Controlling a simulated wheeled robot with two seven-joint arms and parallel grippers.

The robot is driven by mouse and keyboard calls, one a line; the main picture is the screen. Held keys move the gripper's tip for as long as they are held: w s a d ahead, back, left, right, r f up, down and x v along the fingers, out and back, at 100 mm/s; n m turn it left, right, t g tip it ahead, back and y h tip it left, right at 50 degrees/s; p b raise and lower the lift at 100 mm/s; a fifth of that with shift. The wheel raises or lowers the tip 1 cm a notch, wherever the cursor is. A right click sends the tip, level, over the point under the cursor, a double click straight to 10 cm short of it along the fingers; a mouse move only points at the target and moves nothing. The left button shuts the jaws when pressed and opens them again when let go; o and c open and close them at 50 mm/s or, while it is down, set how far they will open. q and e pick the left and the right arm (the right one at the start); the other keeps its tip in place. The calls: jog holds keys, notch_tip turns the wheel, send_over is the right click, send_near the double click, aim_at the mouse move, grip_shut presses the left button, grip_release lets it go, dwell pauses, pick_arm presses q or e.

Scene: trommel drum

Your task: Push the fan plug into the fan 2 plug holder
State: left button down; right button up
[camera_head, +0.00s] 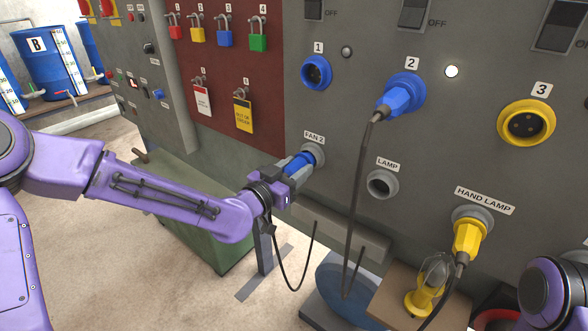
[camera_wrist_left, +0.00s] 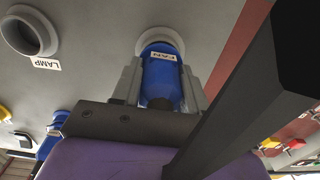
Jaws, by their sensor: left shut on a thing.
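The blue fan plug (camera_head: 299,163) is between the fingers of my left gripper (camera_head: 291,172), which is shut on it. Its front end is at the grey ring of the fan 2 plug holder (camera_head: 319,153), under the FAN 2 label. In the left wrist view the fan plug (camera_wrist_left: 161,78), labelled FAN, stands in line with the round holder (camera_wrist_left: 160,38), a grey finger on each side. Its front end is inside the ring's outline; how deep it sits I cannot tell. My right gripper is out of view; a purple part of my right arm shows at the lower right.
The empty lamp holder (camera_head: 382,184) is right of the fan 2 holder. A blue plug (camera_head: 399,97) sits in socket 2, its dark cable hanging down in front of the panel. A yellow plug (camera_head: 467,239) is in the hand lamp holder. A green box (camera_head: 205,225) stands below my left arm.

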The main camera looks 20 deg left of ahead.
pick_arm(q)
jog(key=shift+w+d, duration=0.1)
jog(key=shift+w, duration=0.25)
dwell(0.6)
jog(key=c, duration=0.5)
grip_release()
jog(key=p+v, duration=0.3)
jog(key=v, duration=0.7)
jog(key=shift+s, duration=0.25)
